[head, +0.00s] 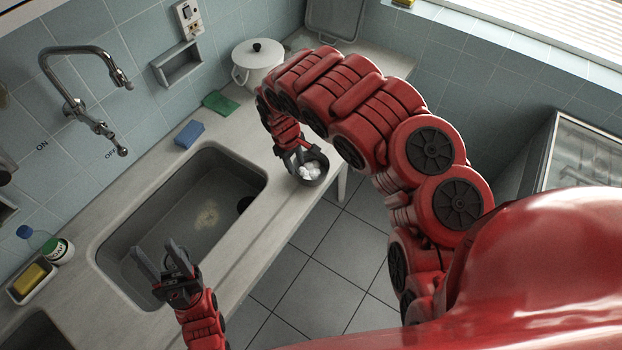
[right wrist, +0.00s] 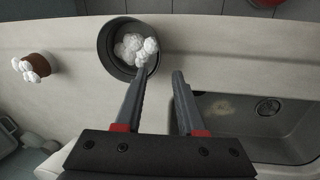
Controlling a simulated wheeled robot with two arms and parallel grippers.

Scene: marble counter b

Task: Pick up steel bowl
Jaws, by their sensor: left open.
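The steel bowl (head: 322,179) is a dark grey round bowl holding white fluffy lumps. It sits on the counter by the front edge, right of the sink. In the right wrist view the bowl (right wrist: 106,55) is at upper left of the fingers. My right gripper (head: 296,158) is over the bowl. In the right wrist view this gripper (right wrist: 163,68) is open; its left fingertip overlaps the bowl's right rim and its right fingertip is outside the bowl. Whether the fingers touch the rim, I cannot tell. My left gripper (head: 163,262) is open and empty over the sink.
The sink (head: 190,205) lies between my grippers, with a faucet (head: 80,100) behind. A blue sponge (head: 189,134), green cloth (head: 220,103) and white pot (head: 258,65) stand at the back. In the right wrist view, a brown cup (right wrist: 40,62) with white tufts is left of the bowl.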

